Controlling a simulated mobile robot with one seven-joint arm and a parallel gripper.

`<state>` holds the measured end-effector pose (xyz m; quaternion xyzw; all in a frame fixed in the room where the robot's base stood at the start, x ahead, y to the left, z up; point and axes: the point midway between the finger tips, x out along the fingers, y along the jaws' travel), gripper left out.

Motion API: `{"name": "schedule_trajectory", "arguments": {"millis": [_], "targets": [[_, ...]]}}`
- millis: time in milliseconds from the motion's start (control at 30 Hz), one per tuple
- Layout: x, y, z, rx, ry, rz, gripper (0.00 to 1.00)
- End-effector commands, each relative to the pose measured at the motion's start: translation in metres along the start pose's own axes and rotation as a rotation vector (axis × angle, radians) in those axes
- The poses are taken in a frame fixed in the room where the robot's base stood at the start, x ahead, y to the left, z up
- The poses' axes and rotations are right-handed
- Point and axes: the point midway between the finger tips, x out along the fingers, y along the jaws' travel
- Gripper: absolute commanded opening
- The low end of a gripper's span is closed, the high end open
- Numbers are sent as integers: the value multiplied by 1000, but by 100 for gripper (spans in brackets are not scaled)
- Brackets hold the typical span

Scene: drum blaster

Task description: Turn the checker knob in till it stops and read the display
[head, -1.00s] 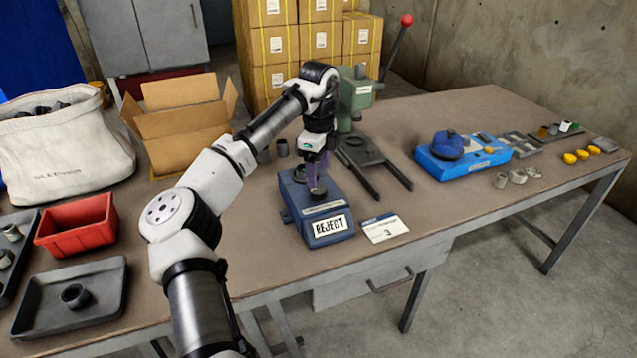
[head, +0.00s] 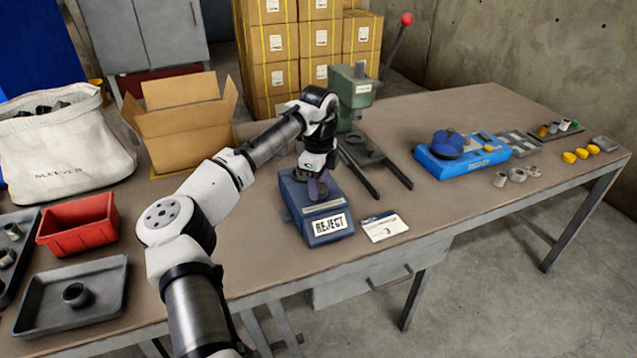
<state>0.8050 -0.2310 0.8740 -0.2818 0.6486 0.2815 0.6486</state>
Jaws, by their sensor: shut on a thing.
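The checker is a blue box (head: 290,192) standing on the bench in the middle of the head view. A white panel on its front (head: 330,225) reads "REJECT" in black letters. My gripper (head: 317,192) points straight down over the checker's top. Its purple fingers are shut on what appears to be the checker knob. The fingers and wrist hide the knob almost wholly, so how far in it stands cannot be told.
A green press (head: 352,90) with a red-balled lever stands close behind my gripper. A white card (head: 384,227) lies right of the checker. A red bin (head: 78,225), a grey tray (head: 122,285) and an open carton (head: 185,125) are at left. A blue fixture (head: 465,160) is at right.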

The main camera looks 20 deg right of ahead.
Motion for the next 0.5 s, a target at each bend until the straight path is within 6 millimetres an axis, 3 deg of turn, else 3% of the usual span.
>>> {"name": "schedule_trajectory", "arguments": {"millis": [233, 500], "targets": [[-3, 0, -1, -54, 4, 2, 18], [-4, 0, -1, -288, 5, 2, 18]]}}
